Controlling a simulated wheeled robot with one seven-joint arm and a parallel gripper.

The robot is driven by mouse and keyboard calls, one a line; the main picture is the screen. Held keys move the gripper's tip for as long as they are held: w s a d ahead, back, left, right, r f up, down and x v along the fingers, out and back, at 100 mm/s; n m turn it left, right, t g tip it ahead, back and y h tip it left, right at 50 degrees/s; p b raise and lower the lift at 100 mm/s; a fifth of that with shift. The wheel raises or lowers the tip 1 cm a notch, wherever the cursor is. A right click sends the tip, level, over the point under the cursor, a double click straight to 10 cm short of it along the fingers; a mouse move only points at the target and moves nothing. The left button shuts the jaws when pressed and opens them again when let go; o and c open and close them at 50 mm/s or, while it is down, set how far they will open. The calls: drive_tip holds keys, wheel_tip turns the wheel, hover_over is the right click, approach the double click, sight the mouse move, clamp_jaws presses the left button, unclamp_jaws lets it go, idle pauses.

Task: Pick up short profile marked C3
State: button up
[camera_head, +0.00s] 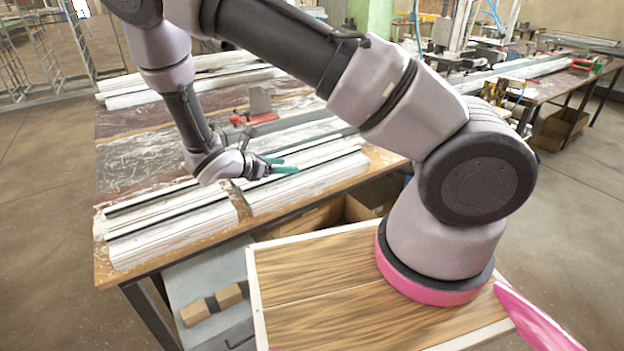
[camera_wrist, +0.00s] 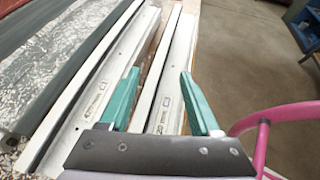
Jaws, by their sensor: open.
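Several white profiles with dark strips lie along the front of the bench, in a left group (camera_head: 170,232) and a right group (camera_head: 325,175). My gripper (camera_head: 285,165) is open above the right group, its green fingers pointing right. In the wrist view my gripper (camera_wrist: 158,74) has its fingers apart, with a white profile (camera_wrist: 165,105) showing between them. That profile bears a small printed label. Another labelled profile (camera_wrist: 93,103) lies to the left, partly behind the left finger. Neither label is readable, so I cannot tell which profile is C3.
The bench (camera_head: 128,160) holds more long white profiles (camera_head: 190,80) at the back and a red clamp-like fixture (camera_head: 240,119). Open floor (camera_wrist: 258,60) lies right of the profiles in the wrist view. Two small brown blocks (camera_head: 228,296) sit below the bench edge.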

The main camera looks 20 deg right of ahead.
sight(304, 166)
drive_tip(key=shift+x, duration=3.55)
drive_tip(key=shift+w, duration=0.1)
clamp_jaws()
drive_tip(key=shift+a, duration=0.1)
